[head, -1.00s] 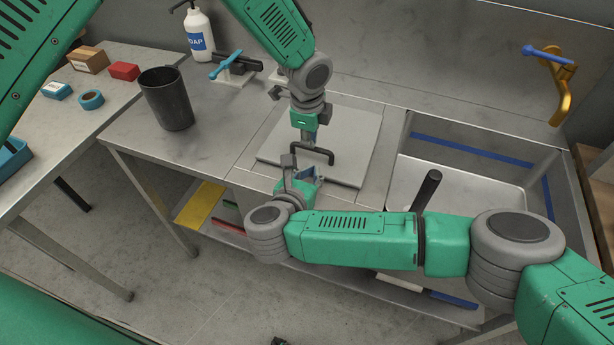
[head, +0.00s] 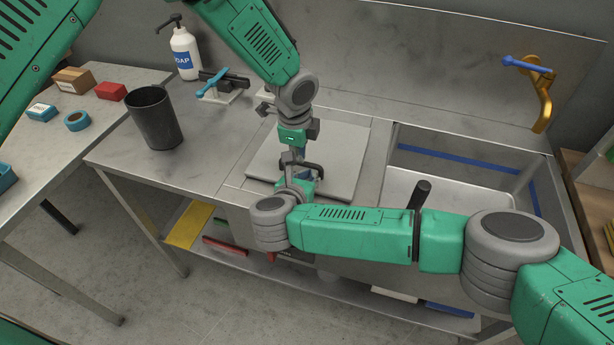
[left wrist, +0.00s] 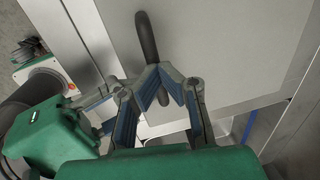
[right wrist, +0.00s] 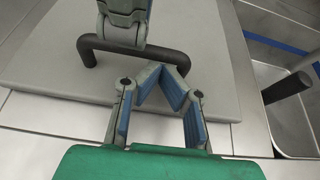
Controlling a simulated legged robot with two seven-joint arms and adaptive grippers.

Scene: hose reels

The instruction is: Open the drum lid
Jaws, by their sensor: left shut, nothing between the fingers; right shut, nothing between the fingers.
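The lid is a square pale grey plate (head: 345,165) lying flat on the steel counter, with a dark bent handle (head: 318,172) on top. The handle also shows in the left wrist view (left wrist: 147,38) and the right wrist view (right wrist: 166,56). My left gripper (head: 299,160) is shut and empty, pointing down at the handle. In its wrist view, its tips (left wrist: 158,70) overlap the bar; contact is unclear. My right gripper (head: 297,178) is shut and empty at the handle's front side. Its tips (right wrist: 162,70) are close to the bar; I cannot tell whether they touch.
A sink basin (head: 440,190) with a dark upright post (head: 420,192) lies right of the lid. A black cup (head: 153,118), soap bottle (head: 185,52) and blue-handled clamp (head: 213,84) stand left and behind. Bare counter lies between cup and lid.

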